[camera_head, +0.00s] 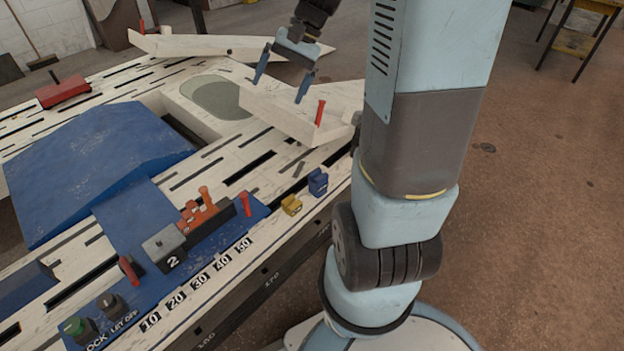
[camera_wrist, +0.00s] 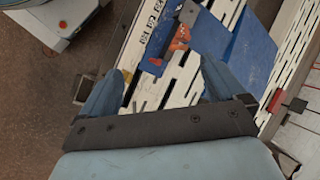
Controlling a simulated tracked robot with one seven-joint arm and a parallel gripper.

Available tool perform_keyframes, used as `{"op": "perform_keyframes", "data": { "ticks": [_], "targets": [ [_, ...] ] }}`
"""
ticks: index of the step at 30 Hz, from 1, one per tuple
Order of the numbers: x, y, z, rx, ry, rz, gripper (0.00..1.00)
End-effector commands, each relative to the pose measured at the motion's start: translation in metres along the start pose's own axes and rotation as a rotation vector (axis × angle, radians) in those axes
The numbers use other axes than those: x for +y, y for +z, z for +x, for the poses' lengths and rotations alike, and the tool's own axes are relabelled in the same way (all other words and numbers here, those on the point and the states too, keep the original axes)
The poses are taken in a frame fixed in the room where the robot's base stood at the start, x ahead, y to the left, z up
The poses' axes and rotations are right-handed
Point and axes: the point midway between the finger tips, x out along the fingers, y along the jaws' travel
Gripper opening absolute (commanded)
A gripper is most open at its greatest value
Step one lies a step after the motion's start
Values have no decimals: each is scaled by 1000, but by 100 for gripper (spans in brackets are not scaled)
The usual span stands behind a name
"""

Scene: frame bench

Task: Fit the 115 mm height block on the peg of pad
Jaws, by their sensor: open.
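My gripper (camera_head: 279,90) hangs open and empty above the back right of the bench, its two blue fingers apart. In the wrist view its fingers (camera_wrist: 163,78) frame the slotted bench top. Small blocks lie along the bench's front edge: a blue block (camera_head: 318,182), a yellow block (camera_head: 291,205), an orange stepped piece (camera_head: 198,212) and a grey block marked 2 (camera_head: 165,246). The orange piece also shows in the wrist view (camera_wrist: 180,39). No 115 mm marking is readable, so I cannot tell which is the 115 mm block. I cannot identify the pad and its peg with certainty.
The slotted white bench (camera_head: 235,170) carries a large blue ramp (camera_head: 95,165), a blue control panel (camera_head: 135,215) and a red block (camera_head: 62,92). Red pins stand at the right (camera_head: 320,113) and front (camera_head: 246,204). White angled beams (camera_head: 215,45) lie at the back.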

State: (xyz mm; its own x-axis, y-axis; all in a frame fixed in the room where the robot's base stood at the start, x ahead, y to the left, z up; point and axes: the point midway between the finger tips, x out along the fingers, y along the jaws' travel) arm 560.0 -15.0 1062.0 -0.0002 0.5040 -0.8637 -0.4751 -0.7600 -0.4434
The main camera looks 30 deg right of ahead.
Motion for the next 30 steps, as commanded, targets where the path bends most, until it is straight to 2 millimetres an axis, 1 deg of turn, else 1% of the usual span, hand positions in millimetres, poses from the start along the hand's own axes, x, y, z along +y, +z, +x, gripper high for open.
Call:
{"op": "perform_keyframes", "data": {
  "ticks": [1,7,11,17,23,30],
  "targets": [
    [4,-12,7,-28,-27,37,97],
    [15,-55,30,-115,-145,166,97],
    [26,-84,45,-164,-227,251,97],
    [49,-127,71,-230,-362,384,97],
    [78,-168,99,-281,-504,516,97],
    [120,-214,137,-324,-684,678,97]
  ]
}}
